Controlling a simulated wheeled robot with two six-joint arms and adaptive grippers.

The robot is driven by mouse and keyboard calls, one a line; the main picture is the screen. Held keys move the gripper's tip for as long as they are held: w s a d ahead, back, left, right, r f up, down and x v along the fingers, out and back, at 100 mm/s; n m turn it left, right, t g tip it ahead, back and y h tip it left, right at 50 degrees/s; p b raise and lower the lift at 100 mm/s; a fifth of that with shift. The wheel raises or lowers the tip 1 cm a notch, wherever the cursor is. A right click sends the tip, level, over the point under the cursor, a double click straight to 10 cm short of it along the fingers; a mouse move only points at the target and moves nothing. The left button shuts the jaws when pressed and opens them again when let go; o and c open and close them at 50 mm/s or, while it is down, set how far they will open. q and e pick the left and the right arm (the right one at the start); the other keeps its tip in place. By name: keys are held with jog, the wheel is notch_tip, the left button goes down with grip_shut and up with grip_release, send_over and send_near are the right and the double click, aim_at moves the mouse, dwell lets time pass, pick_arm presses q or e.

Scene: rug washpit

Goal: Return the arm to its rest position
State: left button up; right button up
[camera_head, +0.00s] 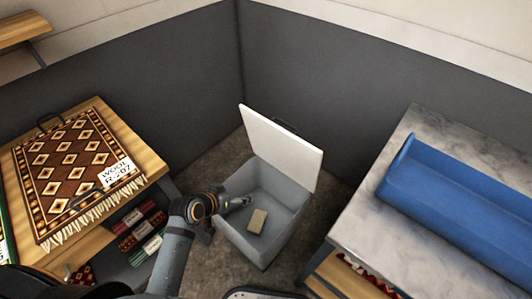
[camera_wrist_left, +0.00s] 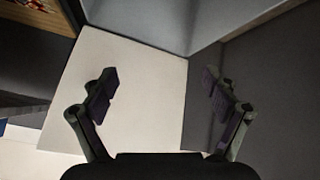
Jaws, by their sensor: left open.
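My left gripper (camera_head: 238,202) is open and empty, at the upper left side of a grey bin (camera_head: 283,205) in the head view. In the left wrist view its two fingers (camera_wrist_left: 160,88) stand wide apart with nothing between them. The bin's white lid (camera_head: 284,145) stands open; a broad pale panel (camera_wrist_left: 115,95), probably this lid, fills much of the left wrist view. A small tan block (camera_head: 257,221) lies inside the bin, below and right of the gripper and apart from it. My right gripper is not in view.
A wooden table (camera_head: 148,158) with a patterned rug (camera_head: 75,170) is at the left, with rolled rugs (camera_head: 142,228) beneath. At the right, a marble-topped table (camera_head: 362,222) bears a blue tray (camera_head: 460,205). Dark walls (camera_head: 180,105) close off the corner behind the bin.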

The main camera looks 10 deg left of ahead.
pick_arm(q)
jog(key=s+a+r+g+y, duration=0.2)
jog(key=s+a+y, duration=0.1)
jog(key=s+a, duration=0.3)
jog(key=s+a+r+g+y, duration=0.2)
jog(key=s+a, duration=0.1)
jog(key=s, duration=0.4)
notch_tip(320, 180, down, 20)
jog(key=s+a+n+g+p, duration=0.1)
jog(key=s+a+g+p, duration=0.15)
jog(key=p, duration=0.45)
jog(key=s+f+p, duration=0.2)
jog(key=s+f, duration=0.3)
jog(key=s, duration=0.4)
jog(key=s+a+f+p, duration=0.1)
jog(key=s+f+p, duration=0.2)
jog(key=s+f, duration=0.3)
jog(key=s, duration=0.3)
jog(key=shift+s+a, duration=0.15)
jog(key=shift+s, duration=0.15)
